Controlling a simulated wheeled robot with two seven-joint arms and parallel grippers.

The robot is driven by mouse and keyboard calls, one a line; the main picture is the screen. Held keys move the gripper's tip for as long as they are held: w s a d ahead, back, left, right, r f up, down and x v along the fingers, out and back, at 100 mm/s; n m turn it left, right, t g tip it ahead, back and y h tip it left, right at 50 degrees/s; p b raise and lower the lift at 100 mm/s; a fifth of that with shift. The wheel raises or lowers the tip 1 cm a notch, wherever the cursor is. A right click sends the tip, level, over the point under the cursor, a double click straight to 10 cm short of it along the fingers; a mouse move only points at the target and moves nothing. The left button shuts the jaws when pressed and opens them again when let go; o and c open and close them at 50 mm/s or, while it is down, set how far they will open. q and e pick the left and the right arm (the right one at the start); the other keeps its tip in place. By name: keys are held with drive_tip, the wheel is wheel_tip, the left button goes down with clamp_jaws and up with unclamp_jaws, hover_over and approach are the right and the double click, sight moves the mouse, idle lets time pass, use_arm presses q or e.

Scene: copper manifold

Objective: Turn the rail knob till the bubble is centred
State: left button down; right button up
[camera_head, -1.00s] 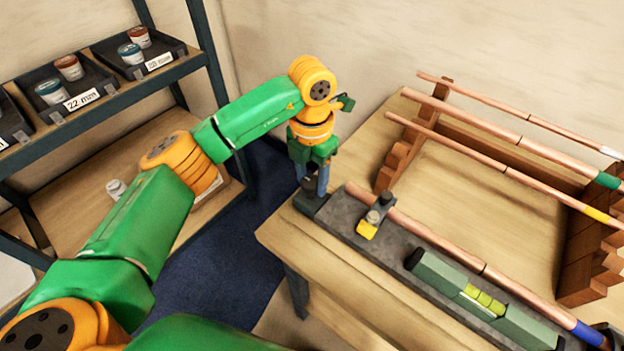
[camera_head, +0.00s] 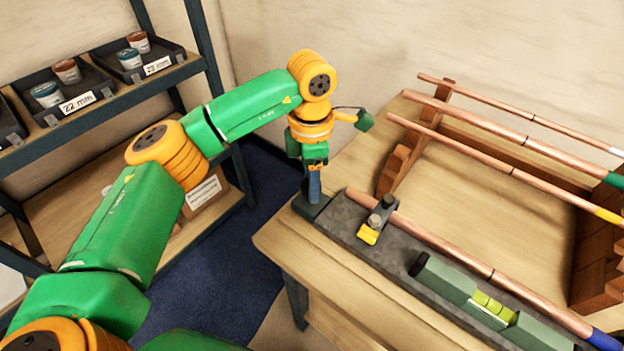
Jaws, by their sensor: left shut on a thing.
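A grey stone-like rail (camera_head: 385,265) lies along the front of the wooden table, with a dark block (camera_head: 310,208) at its left end. My left gripper (camera_head: 314,194) points down onto this block and is shut on the rail knob, which the fingers hide. A green spirit level (camera_head: 447,280) lies on the rail, with a yellow-green vial (camera_head: 492,304) in it. The bubble is too small for me to tell its place. My right gripper is not in view.
A copper pipe (camera_head: 440,240) lies along the rail by a clamp with a yellow tab (camera_head: 368,234). More copper pipes (camera_head: 480,156) rest on a stepped wooden rack (camera_head: 398,165) behind. A shelf with fitting bins (camera_head: 75,105) stands at the left.

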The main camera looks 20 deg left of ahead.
use_arm(q)
drive_tip(key=shift+w+r, duration=0.1)
drive_tip(key=shift+r, duration=0.05)
idle(0.3)
drive_tip(key=c, duration=0.7)
unclamp_jaws()
drive_tip(key=shift+c, duration=0.2)
drive_tip(key=shift+o, duration=0.8)
drive_tip(key=shift+a, duration=0.1)
wheel_tip(320, 180, up, 6)
drive_tip(key=shift+r+b, duration=0.1)
drive_tip(key=shift+b, duration=0.4)
drive_tip(key=shift+r, duration=0.45)
